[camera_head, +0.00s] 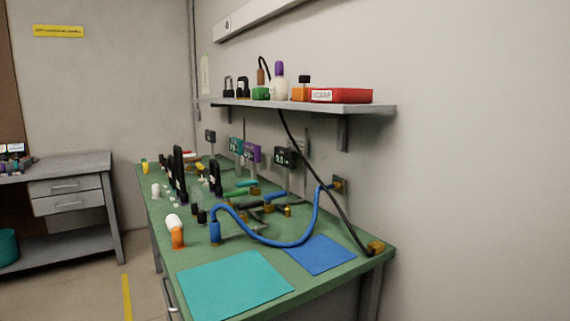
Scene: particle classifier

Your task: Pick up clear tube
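A long green-topped workbench (325,272) runs along the wall, with many small items toward its far half. I cannot pick out a clear tube for certain. Some pale, glassy small items (202,189) stand between the tall black pieces, but they are too small to tell apart. A white-topped orange item (175,232) stands near the bench's left edge. Neither of my grippers is in view.
A blue hose (290,245) loops over the bench. Tall black pieces (179,175) stand farther back. A wall shelf (350,106) holds bottles and a red box (341,96). Open floor lies left.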

